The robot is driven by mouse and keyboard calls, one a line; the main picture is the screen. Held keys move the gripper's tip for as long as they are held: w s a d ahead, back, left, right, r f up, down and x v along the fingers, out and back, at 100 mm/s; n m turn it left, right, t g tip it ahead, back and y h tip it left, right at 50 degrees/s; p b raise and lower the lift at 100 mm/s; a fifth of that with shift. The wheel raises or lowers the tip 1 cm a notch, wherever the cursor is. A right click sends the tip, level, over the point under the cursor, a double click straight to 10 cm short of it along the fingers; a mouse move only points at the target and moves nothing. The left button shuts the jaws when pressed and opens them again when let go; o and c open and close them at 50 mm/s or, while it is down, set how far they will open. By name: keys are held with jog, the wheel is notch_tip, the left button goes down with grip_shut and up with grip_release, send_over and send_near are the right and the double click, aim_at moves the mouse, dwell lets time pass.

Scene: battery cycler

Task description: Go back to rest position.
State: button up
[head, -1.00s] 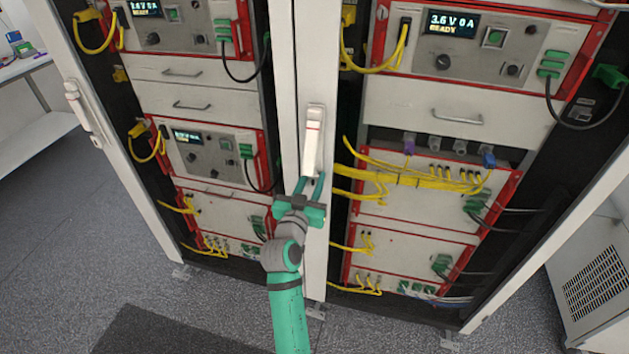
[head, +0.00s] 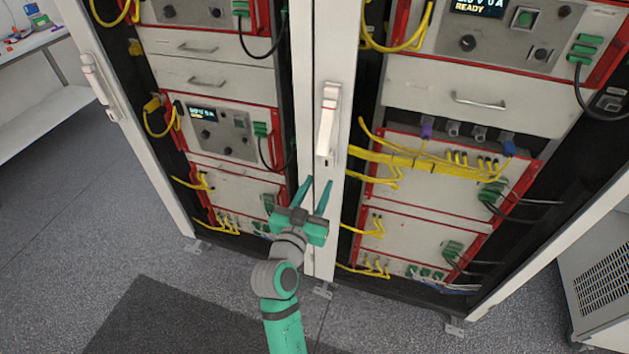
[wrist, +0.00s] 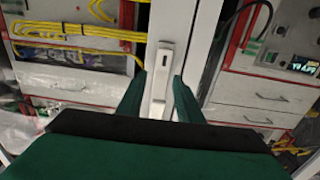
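My gripper (head: 316,195) is green with a dark grey body. Its two fingers are spread apart with nothing between them, and they point up toward the cabinet front. It is in front of the white middle post, a little below the white door handle (head: 328,118). In the wrist view the two green fingertips (wrist: 158,92) stand apart, with the white handle (wrist: 165,60) seen beyond and between them. The fingers look clear of the handle.
The rack cabinet has red-framed instruments (head: 218,130), drawers and bundled yellow cables (head: 420,161) on both sides. Another handle (head: 92,75) is at left. A white table (head: 40,130) stands far left, a vented unit (head: 597,285) at right. Grey floor lies open at lower left.

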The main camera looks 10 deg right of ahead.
jog(key=shift+a, duration=0.4)
jog(key=s+a+f+n+y, duration=0.3)
jog(key=s+a+f+y, duration=0.1)
jog(key=s+f, duration=0.5)
jog(key=s+a+f+n+y, duration=0.3)
jog(key=s+a+f, duration=0.1)
jog(key=s+f, duration=0.5)
jog(key=s+a+r+y, duration=0.1)
jog(key=s, duration=1.1)
jog(key=s+a+r+y, duration=0.1)
jog(key=s+a+r, duration=0.1)
jog(key=s, duration=1)
jog(key=shift+r, duration=0.1)
